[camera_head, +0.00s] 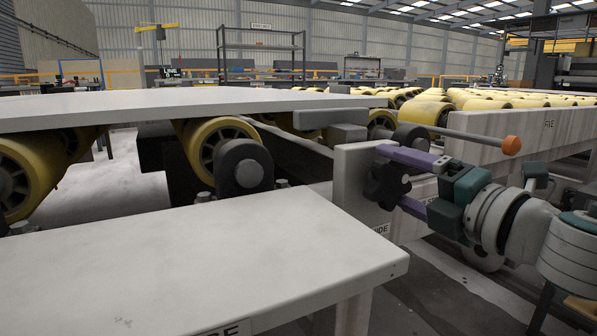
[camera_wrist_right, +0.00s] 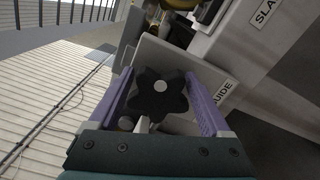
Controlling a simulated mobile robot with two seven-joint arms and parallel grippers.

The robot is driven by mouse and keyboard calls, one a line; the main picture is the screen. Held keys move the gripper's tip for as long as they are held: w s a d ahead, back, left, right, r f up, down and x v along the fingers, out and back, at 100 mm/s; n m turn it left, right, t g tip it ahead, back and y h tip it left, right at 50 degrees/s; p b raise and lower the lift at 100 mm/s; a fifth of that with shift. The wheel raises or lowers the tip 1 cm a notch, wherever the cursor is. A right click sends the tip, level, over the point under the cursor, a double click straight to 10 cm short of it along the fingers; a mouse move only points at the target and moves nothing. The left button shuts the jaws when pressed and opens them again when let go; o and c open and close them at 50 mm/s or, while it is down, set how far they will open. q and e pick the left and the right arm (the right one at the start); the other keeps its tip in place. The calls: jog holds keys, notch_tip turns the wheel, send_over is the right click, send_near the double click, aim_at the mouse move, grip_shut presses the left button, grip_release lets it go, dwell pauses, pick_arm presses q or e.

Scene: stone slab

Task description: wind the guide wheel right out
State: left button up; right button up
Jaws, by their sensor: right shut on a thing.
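The guide wheel (camera_head: 384,190) is a black star-shaped knob on the front of a pale metal bracket (camera_head: 350,165), right of centre in the head view. A label ending in "IDE" sits below it. In the right wrist view the wheel (camera_wrist_right: 160,97) shows face on, with a grey hub, and a label there reads "GUIDE". My right gripper (camera_head: 397,180) has its purple fingers on either side of the wheel, above and below in the head view, and is shut on it. The wheel's shaft is hidden. My left gripper is not in view.
A rod with an orange knob (camera_head: 511,145) sticks out just above my right gripper. A stone slab (camera_head: 200,107) lies over yellow rollers (camera_head: 215,140) at the left. A pale table (camera_head: 210,250) fills the front left. More yellow rollers run at the back right.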

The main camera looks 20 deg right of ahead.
dwell(0.3)
jog(key=o, duration=1.2)
jog(key=shift+a, duration=0.1)
jog(key=s, duration=0.6)
jog(key=s+p, duration=0.1)
jog(key=s, duration=0.3)
jog(key=shift+d, duration=0.4)
